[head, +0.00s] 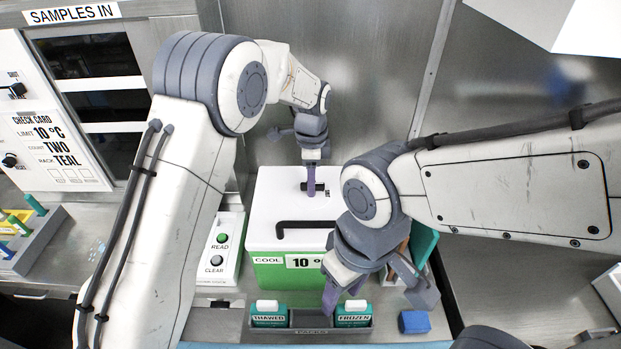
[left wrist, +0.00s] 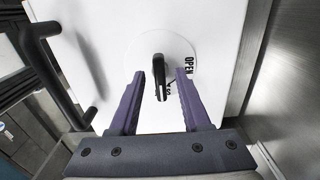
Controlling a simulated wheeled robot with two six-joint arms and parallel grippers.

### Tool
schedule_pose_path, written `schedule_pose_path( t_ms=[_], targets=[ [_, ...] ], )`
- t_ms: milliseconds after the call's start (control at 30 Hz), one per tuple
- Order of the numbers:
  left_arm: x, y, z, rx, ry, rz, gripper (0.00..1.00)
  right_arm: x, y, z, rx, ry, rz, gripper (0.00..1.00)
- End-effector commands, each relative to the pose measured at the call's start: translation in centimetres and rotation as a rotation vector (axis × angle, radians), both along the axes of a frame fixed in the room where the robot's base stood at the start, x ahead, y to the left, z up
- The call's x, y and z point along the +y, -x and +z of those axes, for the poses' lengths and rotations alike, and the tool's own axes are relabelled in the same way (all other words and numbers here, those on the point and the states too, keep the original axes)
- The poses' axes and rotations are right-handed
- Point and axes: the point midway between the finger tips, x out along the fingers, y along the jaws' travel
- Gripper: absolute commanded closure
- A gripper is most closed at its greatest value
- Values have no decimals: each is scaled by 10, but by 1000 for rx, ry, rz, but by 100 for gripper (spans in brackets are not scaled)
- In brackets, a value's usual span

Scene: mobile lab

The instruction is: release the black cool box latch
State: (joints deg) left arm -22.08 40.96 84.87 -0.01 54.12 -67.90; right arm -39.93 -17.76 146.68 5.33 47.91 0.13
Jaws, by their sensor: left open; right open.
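The cool box (head: 262,205) has a white lid and a green front labelled COOL and 10 °. Its black latch (left wrist: 159,78) is a small knob bar on a round white plate, with OPEN printed at one side. In the head view the latch (head: 320,187) is partly hidden by my left gripper (head: 311,190). In the left wrist view the open purple fingers of my left gripper (left wrist: 159,84) stand on both sides of the latch, with gaps visible. My right gripper (head: 340,297) hangs open and empty above the rack in front of the box.
A black lid handle (head: 305,224) lies ahead of the latch. A rack (head: 312,319) with THAWED and FROZEN packs and a blue block (head: 414,322) are in front.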

Motion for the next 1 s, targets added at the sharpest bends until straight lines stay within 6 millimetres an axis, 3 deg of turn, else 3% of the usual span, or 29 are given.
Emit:
schedule_pose_path(
  t_ms=[167, 200, 300, 333, 667, 1000],
  targets=[
    [0, 0, -1, 0, 0, 0, 52, 0, 0, 0, 0, 0, 0, 50],
    [0, 0, -1, 0, 0, 0, 56, 0, 0, 0, 0, 0, 0, 50],
    [0, 0, 0, 0, 0, 0, 95, 0, 0, 0, 0, 0, 0, 50],
    [0, 0, 0, 1, 0, 0, 100, 0, 0, 0, 0, 0, 0, 50],
    [1, 0, 0, 1, -1, 18, 100, 0, 0, 0, 0, 0, 0, 50],
    [0, 0, 1, 1, -2, 200, 100, 0, 0, 4, 0, 0, 0, 50]
  ],
)
